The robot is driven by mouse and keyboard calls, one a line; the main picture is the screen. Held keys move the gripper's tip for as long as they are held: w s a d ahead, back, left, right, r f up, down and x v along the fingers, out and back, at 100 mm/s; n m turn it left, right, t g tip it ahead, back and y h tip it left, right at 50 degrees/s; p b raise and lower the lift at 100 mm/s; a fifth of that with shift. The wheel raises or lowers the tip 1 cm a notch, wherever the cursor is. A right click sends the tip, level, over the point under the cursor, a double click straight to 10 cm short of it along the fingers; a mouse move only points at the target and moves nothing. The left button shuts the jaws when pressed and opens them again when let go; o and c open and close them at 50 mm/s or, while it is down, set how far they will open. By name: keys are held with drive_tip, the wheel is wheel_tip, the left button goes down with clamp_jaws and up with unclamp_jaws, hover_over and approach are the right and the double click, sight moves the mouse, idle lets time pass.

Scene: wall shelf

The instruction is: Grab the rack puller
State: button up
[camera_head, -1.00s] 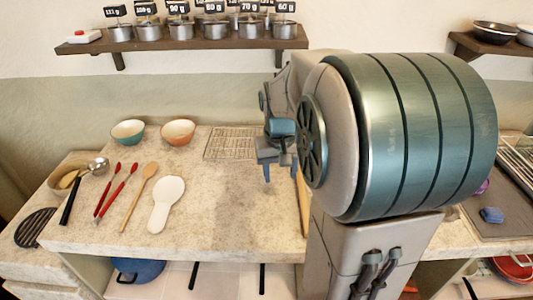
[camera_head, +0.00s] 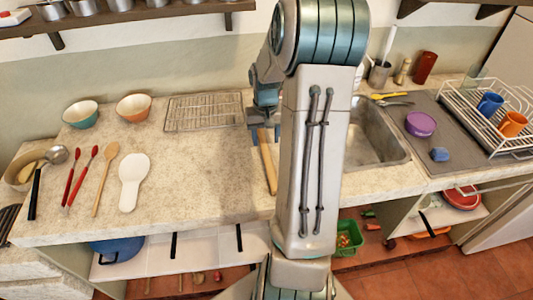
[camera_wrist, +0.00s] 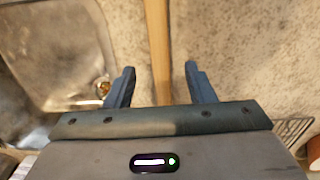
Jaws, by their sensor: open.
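A long flat wooden stick, which looks like the rack puller (camera_head: 267,162), lies on the counter left of the sink. My forearm stands just to its right in the head view. In the wrist view the rack puller (camera_wrist: 157,45) runs upright between the two blue fingers of my gripper (camera_wrist: 160,68), with a gap on both sides. My gripper is open and holds nothing. In the head view the gripper is mostly hidden behind my arm, near the far end of the stick. The height between fingers and stick is hard to tell.
A wire rack (camera_head: 203,112) lies left of the stick. The sink (camera_head: 375,135) is to the right. A white paddle (camera_head: 132,180), spoons and two bowls stand farther left. A dish rack (camera_head: 500,118) is at the far right. The counter between paddle and stick is clear.

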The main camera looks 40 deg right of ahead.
sight(266, 152)
drive_tip(key=shift+f+p, duration=0.65)
drive_tip(key=shift+f, duration=2.25)
clamp_jaws()
